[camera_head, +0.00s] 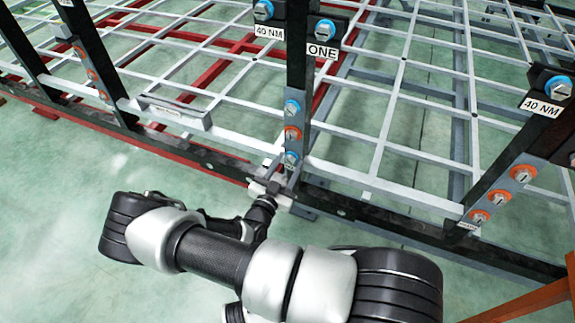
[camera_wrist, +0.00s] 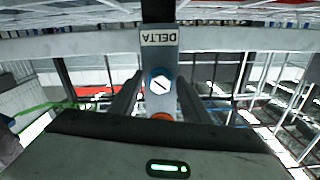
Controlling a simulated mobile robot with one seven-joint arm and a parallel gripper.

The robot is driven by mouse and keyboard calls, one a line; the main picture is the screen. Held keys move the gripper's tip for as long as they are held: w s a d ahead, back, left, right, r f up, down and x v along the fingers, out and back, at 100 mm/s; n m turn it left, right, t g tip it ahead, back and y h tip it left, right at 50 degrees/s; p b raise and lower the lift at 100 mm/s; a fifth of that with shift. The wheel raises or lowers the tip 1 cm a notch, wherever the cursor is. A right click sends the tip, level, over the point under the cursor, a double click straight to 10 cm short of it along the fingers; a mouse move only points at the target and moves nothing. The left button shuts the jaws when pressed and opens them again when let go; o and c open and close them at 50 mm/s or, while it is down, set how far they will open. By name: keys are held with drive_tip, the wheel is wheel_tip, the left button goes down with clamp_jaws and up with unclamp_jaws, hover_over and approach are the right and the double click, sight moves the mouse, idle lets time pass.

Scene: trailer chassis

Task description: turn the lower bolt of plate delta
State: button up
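Plate delta (camera_head: 292,119) is a grey upright plate on the dark post, with a blue bolt at the top, an orange one in the middle and a blue lower bolt (camera_head: 291,159). In the wrist view, which looks upside down, the DELTA label (camera_wrist: 160,38) is beside the lower bolt (camera_wrist: 160,85), whose pale slotted head has a blue ring. An orange bolt (camera_wrist: 163,116) is partly hidden behind my gripper body. My gripper (camera_wrist: 160,82) is open, its fingers on either side of the lower bolt with gaps. The head view shows my gripper (camera_head: 278,178) just below that bolt.
The dark chassis rail (camera_head: 345,205) runs just below plate delta. Plate ONE (camera_head: 325,35) and a 40 NM label (camera_head: 269,31) are above. Another bolted plate (camera_head: 500,195) stands at right. An orange beam (camera_head: 525,302) is at lower right. Green floor is open at left.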

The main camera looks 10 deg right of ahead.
drive_tip(key=shift+a, duration=0.15)
drive_tip(key=p+v, duration=0.1)
drive_tip(key=v, duration=1.6)
drive_tip(key=shift+s+p, duration=0.2)
drive_tip(key=shift+p, duration=0.15)
drive_tip(key=s+d+r+n+g+y, duration=0.3)
drive_tip(key=s+r+y, duration=0.1)
drive_tip(key=r, duration=0.9)
drive_tip(key=s+d+r+n+g+y, duration=0.3)
drive_tip(key=d+r, duration=0.1)
drive_tip(key=r, duration=1)
drive_tip(key=s+d+r+n+g+y, duration=0.3)
drive_tip(key=s+r+y, duration=0.1)
drive_tip(key=r, duration=0.9)
wheel_tip(320, 180, up, 20)
drive_tip(key=p, duration=2)
